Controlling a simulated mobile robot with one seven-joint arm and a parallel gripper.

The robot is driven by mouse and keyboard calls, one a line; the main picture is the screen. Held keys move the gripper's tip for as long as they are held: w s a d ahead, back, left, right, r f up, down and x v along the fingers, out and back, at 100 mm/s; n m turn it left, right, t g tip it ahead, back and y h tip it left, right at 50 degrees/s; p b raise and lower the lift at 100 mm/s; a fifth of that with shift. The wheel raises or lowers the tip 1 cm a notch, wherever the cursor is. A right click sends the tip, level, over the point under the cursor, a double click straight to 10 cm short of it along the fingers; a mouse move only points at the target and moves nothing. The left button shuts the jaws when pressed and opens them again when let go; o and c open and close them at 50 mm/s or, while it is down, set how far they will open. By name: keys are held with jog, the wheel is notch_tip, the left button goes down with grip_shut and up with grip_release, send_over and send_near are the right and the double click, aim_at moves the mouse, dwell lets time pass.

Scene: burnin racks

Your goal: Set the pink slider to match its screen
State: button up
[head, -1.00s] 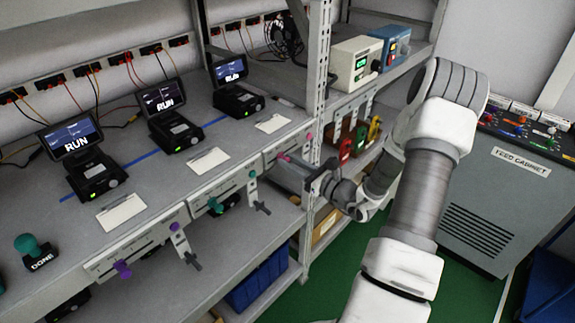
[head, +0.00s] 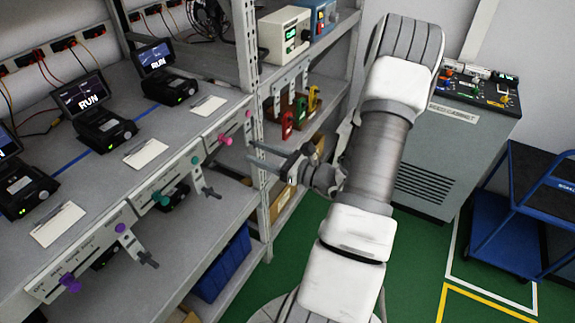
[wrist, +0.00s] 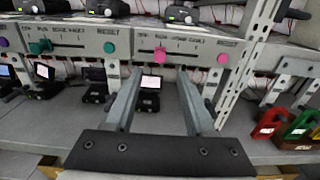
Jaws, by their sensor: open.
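The pink slider knob (head: 227,140) sits in a slot on the pale front panel (head: 209,144) at the right end of the shelf edge. The screen (head: 153,56) on the shelf above this panel is dark with small light text that I cannot read surely. My gripper (head: 254,152) is open and empty, in front of and below the knob, apart from it.
A panel with a teal knob (wrist: 36,48) lies to the left, and one with a purple knob (head: 70,283) farther left. A perforated rack post (head: 247,55) stands right of the pink panel. Red and green clamps (head: 299,112) are beyond it.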

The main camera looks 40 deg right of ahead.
jog(key=v, duration=0.9)
jog(key=shift+b, duration=0.35)
jog(key=shift+w, duration=0.1)
